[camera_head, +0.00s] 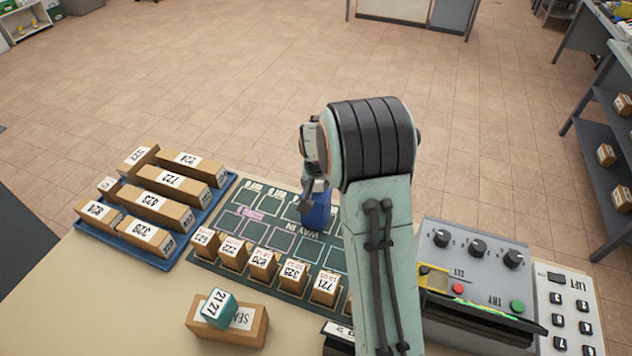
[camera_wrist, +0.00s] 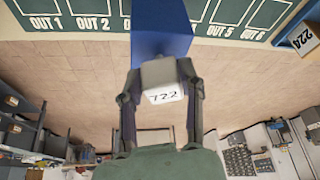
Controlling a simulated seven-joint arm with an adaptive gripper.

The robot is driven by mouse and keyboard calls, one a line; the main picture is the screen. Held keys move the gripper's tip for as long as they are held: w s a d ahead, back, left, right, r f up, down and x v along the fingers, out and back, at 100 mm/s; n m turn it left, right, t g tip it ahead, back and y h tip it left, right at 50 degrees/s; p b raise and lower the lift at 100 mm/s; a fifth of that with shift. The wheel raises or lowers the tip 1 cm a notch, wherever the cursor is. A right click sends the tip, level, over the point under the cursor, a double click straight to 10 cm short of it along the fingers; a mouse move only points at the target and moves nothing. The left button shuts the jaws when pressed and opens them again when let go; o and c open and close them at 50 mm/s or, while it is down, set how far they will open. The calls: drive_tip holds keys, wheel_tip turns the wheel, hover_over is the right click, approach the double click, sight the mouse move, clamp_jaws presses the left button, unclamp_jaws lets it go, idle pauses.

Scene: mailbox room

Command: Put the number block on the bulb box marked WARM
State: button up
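My gripper (camera_head: 312,200) is over the green mat, partly hidden behind my arm. In the wrist view its two fingers (camera_wrist: 160,100) press on both sides of a blue piece (camera_wrist: 160,32) with a pale end reading 722. The blue piece also shows below the gripper in the head view (camera_head: 318,208). A teal number block (camera_head: 219,308) reading 21 27 lies tilted on a cardboard box (camera_head: 255,328) whose label starts with SEA; the block covers part of it. I cannot make out the word WARM on any box.
A blue tray (camera_head: 195,238) with several numbered boxes stands left. The green mat (camera_head: 262,205) carries a row of small numbered boxes along its near side. A grey control panel (camera_head: 470,250) and a keypad (camera_head: 570,318) stand right. The near-left tabletop is clear.

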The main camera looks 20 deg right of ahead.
drive_tip(key=o, duration=0.3)
drive_tip(key=v, duration=1.1)
drive_tip(key=s+a+n+g+y, duration=0.1)
drive_tip(key=s+a, duration=0.3)
drive_tip(key=s, duration=0.5)
drive_tip(key=s+a+r+n+g, duration=0.1)
drive_tip(key=s+a+n, duration=0.2)
drive_tip(key=s, duration=0.7)
drive_tip(key=s+a+n+g+y, duration=0.1)
drive_tip(key=s+a, duration=0.3)
drive_tip(key=s, duration=0.5)
drive_tip(key=shift+s+a+r+n+g+y, duration=0.3)
drive_tip(key=shift+s+a+n+g, duration=0.1)
drive_tip(key=shift+g, duration=0.2)
